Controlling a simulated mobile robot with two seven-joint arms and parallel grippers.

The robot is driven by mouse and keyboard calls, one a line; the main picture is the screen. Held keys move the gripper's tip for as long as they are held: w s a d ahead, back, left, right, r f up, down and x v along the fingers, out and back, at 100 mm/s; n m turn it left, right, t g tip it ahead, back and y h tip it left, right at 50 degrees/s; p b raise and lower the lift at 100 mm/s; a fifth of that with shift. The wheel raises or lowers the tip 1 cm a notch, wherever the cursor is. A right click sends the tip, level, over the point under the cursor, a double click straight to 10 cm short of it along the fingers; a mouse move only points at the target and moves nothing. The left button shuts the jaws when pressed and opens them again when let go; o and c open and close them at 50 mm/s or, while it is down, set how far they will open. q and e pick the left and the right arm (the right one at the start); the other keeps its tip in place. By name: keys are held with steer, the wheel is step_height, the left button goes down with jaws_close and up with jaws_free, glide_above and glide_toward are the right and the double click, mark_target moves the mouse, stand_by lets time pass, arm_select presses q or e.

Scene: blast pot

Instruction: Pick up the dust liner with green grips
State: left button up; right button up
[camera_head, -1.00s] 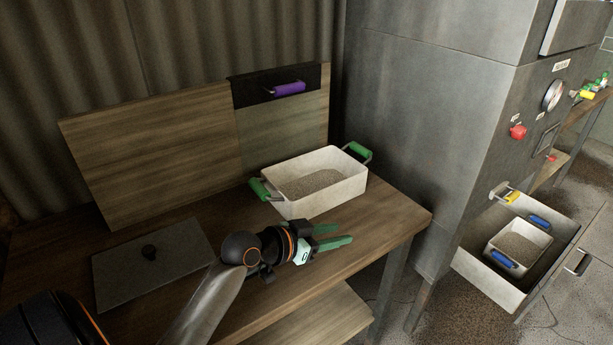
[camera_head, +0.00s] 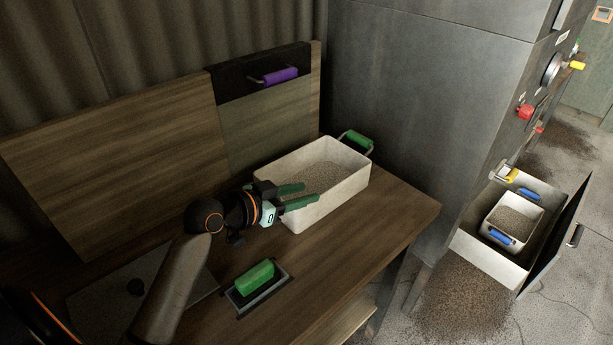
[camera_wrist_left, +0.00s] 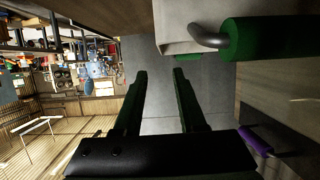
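The dust liner with green grips (camera_head: 345,190) is a white rectangular box of grey-brown grit on the wooden table. Its far green grip (camera_head: 358,141) shows in the head view; its near grip is hidden by my left gripper. My left gripper (camera_head: 311,192) is at the liner's near left end, its green fingers overlapping the liner's side in the picture. In the left wrist view the fingers (camera_wrist_left: 160,72) are apart with nothing between them. A green grip on a metal bracket (camera_wrist_left: 265,38) is to their right, beside the white liner wall (camera_wrist_left: 174,28). My right gripper is not in view.
A wooden board with a purple handle (camera_head: 280,75) stands behind. At right, a grey metal cabinet (camera_head: 420,100) has an open drawer (camera_head: 485,251) holding a smaller blue-gripped liner (camera_head: 515,222).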

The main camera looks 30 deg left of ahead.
mark_target(338, 184)
arm_select(q)
steer(key=shift+f+x, duration=0.15)
steer(key=shift+x, duration=2.95)
steer(key=shift+f+x, duration=0.1)
steer(key=shift+x, duration=3)
steer(key=shift+a, duration=0.1)
jaws_close()
steer(key=shift+r, duration=0.15)
